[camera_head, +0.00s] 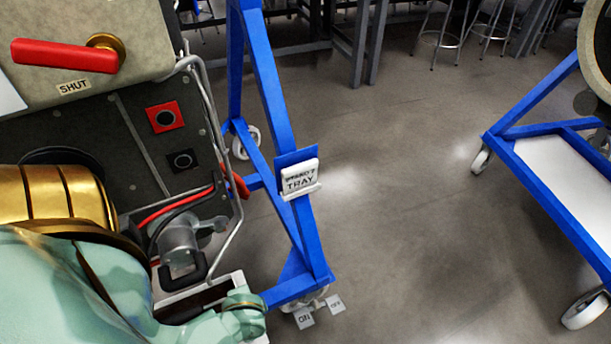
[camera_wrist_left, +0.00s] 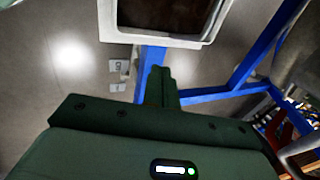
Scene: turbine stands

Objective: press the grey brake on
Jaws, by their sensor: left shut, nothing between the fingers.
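Two small grey-white tabs sit at the caster under the foot of the blue stand (camera_head: 301,240) in the head view. One tab (camera_head: 304,318) has upside-down lettering that seems to read ON; the other tab (camera_head: 335,303) is too small to read surely. In the left wrist view the tabs, one (camera_wrist_left: 117,66) and the other (camera_wrist_left: 117,88), lie to the left of my left gripper (camera_wrist_left: 160,72). The gripper is dark green, shut and empty, in front of the blue leg, and appears apart from the tabs. The caster is mostly hidden.
A white-rimmed tray (camera_wrist_left: 207,42) with a dark inside is beyond the fingertips. A panel (camera_head: 110,150) with a red handle (camera_head: 65,55) is at left. A label (camera_head: 299,178) ending in TRAY hangs on the stand. Another blue stand (camera_head: 545,195) is at right; floor between is clear.

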